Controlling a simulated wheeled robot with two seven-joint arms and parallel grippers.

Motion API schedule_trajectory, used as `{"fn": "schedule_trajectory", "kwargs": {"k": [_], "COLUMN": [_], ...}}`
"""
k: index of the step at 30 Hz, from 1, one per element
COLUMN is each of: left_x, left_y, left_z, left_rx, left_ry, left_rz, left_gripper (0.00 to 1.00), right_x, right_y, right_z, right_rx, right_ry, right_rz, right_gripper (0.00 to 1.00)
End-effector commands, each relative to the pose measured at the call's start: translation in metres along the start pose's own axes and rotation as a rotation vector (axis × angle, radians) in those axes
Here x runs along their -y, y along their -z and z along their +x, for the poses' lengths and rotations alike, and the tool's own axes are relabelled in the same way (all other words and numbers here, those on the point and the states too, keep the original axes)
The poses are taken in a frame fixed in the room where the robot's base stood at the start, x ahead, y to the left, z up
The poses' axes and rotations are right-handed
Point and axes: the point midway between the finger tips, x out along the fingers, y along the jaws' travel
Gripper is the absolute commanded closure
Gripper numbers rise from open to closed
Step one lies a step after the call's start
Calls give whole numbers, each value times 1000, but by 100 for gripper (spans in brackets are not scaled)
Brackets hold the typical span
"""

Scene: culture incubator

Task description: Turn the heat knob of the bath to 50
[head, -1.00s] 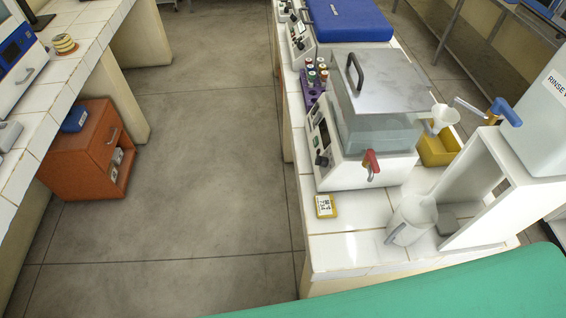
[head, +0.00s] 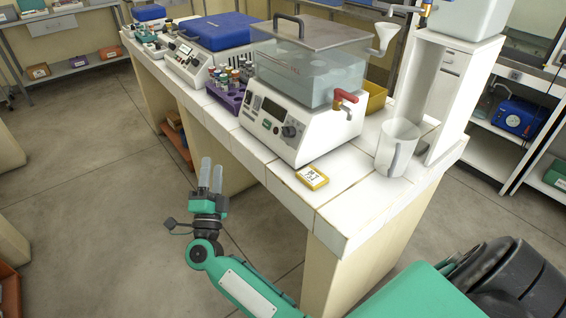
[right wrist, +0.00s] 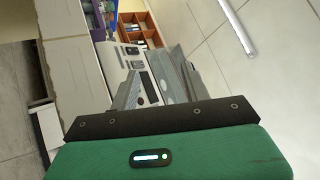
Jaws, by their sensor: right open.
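The bath (head: 305,122) stands on the white tiled bench, with a clear tank, a metal lid with a dark handle and a red-handled tap. Its dark heat knob (head: 289,131) is on the front panel, beside a dark display (head: 272,108). The knob's setting is too small to read. My right gripper (head: 211,165) is open and empty, pointing up in front of the bench, left of the bath and apart from it. In the right wrist view its fingers (right wrist: 156,62) frame a pale device with dark panel parts. My left gripper is not in view.
A yellow timer-like box (head: 312,178) lies on the bench before the bath. A white jug (head: 397,148) stands at right. A purple tube rack (head: 228,96) and a blue-lidded device (head: 216,33) stand at left. The floor before the bench is clear.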

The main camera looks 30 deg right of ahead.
Motion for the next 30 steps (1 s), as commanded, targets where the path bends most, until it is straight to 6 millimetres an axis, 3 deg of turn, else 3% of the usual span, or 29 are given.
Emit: {"fn": "schedule_trajectory", "kwargs": {"k": [1,6,12,20,25,30], "left_x": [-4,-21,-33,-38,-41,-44], "left_y": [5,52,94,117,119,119], "left_z": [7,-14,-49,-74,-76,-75], "left_rx": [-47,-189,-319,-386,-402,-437], "left_ry": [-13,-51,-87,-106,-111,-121], "left_rz": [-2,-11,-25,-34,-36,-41], "left_gripper": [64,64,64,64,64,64], "right_x": [8,39,48,50,40,21], "right_y": [16,76,118,132,139,150], "right_z": [3,8,-10,-20,-4,24], "right_rx": [-103,-378,-534,-572,-573,-575], "right_ry": [-10,-118,-279,-382,-384,-381], "right_rz": [111,464,787,937,938,937], "right_gripper": [53,53,53,53,53,53]}}
